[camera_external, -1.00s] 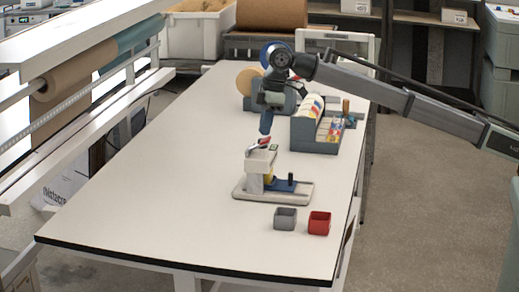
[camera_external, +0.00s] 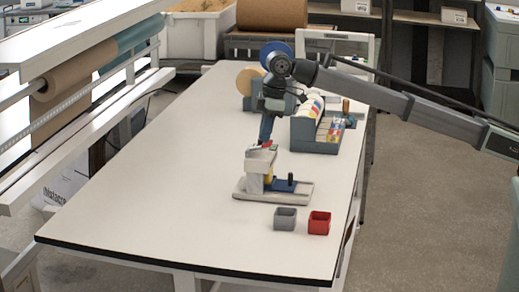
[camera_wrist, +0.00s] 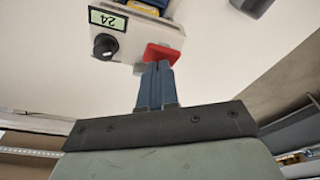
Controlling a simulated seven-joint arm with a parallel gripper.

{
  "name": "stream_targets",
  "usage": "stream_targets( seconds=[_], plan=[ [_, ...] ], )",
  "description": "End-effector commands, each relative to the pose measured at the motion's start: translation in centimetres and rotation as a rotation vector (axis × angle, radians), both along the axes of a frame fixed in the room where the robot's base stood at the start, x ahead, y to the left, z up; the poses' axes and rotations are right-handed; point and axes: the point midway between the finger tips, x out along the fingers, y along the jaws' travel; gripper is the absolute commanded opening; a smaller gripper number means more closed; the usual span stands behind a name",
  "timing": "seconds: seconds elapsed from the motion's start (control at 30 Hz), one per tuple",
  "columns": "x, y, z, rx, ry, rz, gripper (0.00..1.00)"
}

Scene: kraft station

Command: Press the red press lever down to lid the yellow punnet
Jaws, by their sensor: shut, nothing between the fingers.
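The press stands on a pale base (camera_external: 300,194) on the table, with its light grey head (camera_external: 260,158) on top. Its red press lever (camera_external: 266,144) is at the top of the head, and shows as a red pad in the wrist view (camera_wrist: 160,52). My gripper (camera_external: 266,141) points down, shut and empty, with its blue fingertips (camera_wrist: 158,66) at the red lever; they look in contact with it. A bit of yellow, likely the yellow punnet (camera_external: 268,178), shows under the head, mostly hidden. A blue part (camera_external: 284,186) sits beside it.
A grey bin (camera_external: 285,219) and a red bin (camera_external: 319,223) stand in front of the press. A dark rack with rolls (camera_external: 315,143) stands behind it to the right. The table's left side is clear. A knob (camera_wrist: 105,46) and a "24" display show on the press.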

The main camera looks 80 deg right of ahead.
Motion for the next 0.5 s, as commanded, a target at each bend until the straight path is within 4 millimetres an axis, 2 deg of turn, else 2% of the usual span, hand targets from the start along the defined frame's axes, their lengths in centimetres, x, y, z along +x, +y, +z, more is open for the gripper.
stream_targets(
  seconds=[0.5],
  plan=[
    [0.03, -0.02, -1.15, 0.000, 0.000, 0.000, 0.00]
  ],
)
